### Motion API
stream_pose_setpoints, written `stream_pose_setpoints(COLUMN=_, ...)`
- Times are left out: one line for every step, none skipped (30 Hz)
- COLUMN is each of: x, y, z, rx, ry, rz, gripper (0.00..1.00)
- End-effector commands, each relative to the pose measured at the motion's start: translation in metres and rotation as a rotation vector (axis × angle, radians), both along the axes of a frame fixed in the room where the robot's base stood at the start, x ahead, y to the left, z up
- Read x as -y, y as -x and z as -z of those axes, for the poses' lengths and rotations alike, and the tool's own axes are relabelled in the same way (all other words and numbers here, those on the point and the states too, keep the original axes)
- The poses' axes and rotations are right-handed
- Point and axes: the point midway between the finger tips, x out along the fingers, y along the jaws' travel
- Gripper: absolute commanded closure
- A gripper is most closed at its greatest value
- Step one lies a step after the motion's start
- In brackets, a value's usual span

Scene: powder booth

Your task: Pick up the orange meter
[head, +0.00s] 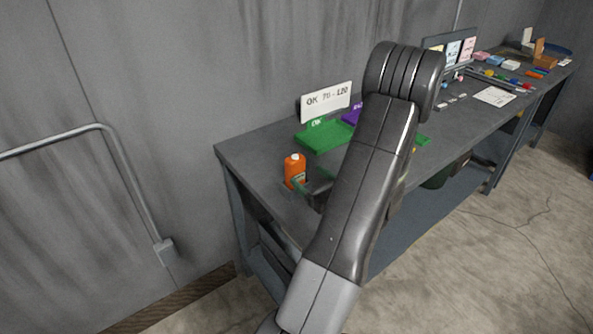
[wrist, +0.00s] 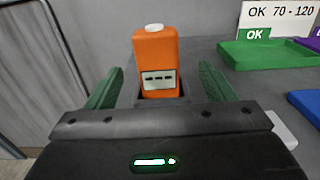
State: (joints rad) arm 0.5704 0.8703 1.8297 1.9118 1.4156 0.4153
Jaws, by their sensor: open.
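The orange meter (head: 294,170) stands upright on the grey table near its left end, with a white cap on top. In the wrist view the orange meter (wrist: 156,60) shows a pale display panel with dark marks on its front. My gripper (wrist: 158,85) is open, with one green finger on each side of the meter and a visible gap at both sides. In the head view my gripper (head: 303,184) is low beside the meter, partly hidden by my arm.
A green tray (head: 322,136) marked OK and a purple tray (head: 352,115) lie behind, by a white sign (head: 326,101) reading "OK 70 - 120". A blue object (wrist: 305,103) is at right. The table (head: 232,152) ends just left of the meter; a wall stands behind.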

Motion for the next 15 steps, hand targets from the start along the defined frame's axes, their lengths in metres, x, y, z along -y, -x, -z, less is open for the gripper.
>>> stream_pose_setpoints(x=-0.007, y=-0.007, z=-0.002, rx=-0.001, ry=0.0, rz=-0.005, gripper=0.24)
stream_pose_setpoints(x=-0.01, y=-0.011, z=-0.002, rx=-0.001, ry=0.0, rz=-0.004, gripper=0.24)
stream_pose_setpoints(x=-0.013, y=-0.016, z=-0.002, rx=-0.001, ry=0.001, rz=-0.004, gripper=0.24)
stream_pose_setpoints(x=-0.015, y=-0.019, z=-0.002, rx=-0.001, ry=0.001, rz=-0.004, gripper=0.24)
stream_pose_setpoints(x=-0.017, y=-0.022, z=-0.002, rx=0.0, ry=0.0, rz=-0.003, gripper=0.24)
stream_pose_setpoints(x=-0.019, y=-0.025, z=-0.001, rx=0.0, ry=0.001, rz=-0.002, gripper=0.24)
stream_pose_setpoints(x=-0.02, y=-0.026, z=-0.001, rx=0.0, ry=0.001, rz=-0.002, gripper=0.24)
stream_pose_setpoints(x=-0.021, y=-0.027, z=-0.001, rx=-0.002, ry=0.001, rz=-0.002, gripper=0.24)
stream_pose_setpoints(x=-0.022, y=-0.029, z=-0.001, rx=-0.002, ry=0.001, rz=-0.002, gripper=0.24)
stream_pose_setpoints(x=-0.023, y=-0.03, z=-0.001, rx=-0.002, ry=0.001, rz=-0.002, gripper=0.24)
stream_pose_setpoints(x=-0.024, y=-0.031, z=-0.002, rx=-0.002, ry=0.001, rz=-0.002, gripper=0.24)
stream_pose_setpoints(x=-0.027, y=-0.034, z=-0.004, rx=-0.002, ry=0.001, rz=-0.002, gripper=0.24)
stream_pose_setpoints(x=-0.029, y=-0.037, z=-0.005, rx=-0.002, ry=0.001, rz=-0.003, gripper=0.24)
stream_pose_setpoints(x=-0.032, y=-0.04, z=-0.007, rx=0.0, ry=0.001, rz=-0.005, gripper=0.24)
stream_pose_setpoints(x=-0.036, y=-0.044, z=-0.009, rx=0.0, ry=0.001, rz=-0.005, gripper=0.24)
